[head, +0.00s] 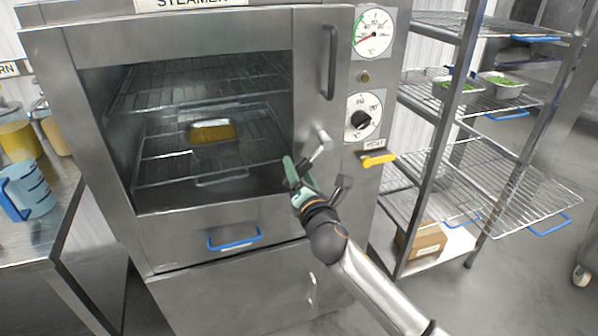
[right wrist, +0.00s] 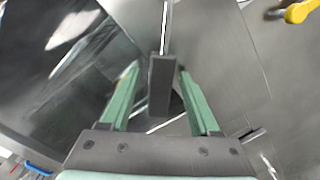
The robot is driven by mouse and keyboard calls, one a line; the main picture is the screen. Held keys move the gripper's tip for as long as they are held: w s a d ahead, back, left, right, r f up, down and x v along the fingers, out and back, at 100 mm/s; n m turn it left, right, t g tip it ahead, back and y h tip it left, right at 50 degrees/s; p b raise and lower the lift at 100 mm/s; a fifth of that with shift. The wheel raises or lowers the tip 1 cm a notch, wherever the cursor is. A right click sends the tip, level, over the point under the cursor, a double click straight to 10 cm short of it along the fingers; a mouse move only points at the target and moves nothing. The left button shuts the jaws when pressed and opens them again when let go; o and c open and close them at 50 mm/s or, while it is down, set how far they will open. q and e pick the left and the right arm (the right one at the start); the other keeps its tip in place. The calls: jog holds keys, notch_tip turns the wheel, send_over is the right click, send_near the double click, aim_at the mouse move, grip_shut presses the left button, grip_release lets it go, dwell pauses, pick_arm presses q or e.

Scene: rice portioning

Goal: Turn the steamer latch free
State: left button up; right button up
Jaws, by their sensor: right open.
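The steamer latch (head: 321,143) is a short metal lever at the right edge of the steamer door (head: 180,228), below the vertical door handle (head: 332,62). The door appears shut. My right gripper (head: 298,172), with green fingers, is just below and left of the latch. In the right wrist view my right gripper (right wrist: 160,98) is open. A dark grey bar (right wrist: 161,84), apparently the latch, stands between its fingers with gaps on both sides. I see no firm contact. My left gripper is not in view.
A yellow lever (head: 378,160) sticks out right of the latch, below two dials. A pan with yellow food (head: 212,132) sits on a rack behind the door window. A wire shelf rack (head: 440,125) stands right; a counter with a blue jug (head: 30,190) stands left.

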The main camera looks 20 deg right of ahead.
jog(key=shift+c, duration=0.3)
grip_shut()
dwell(1.1)
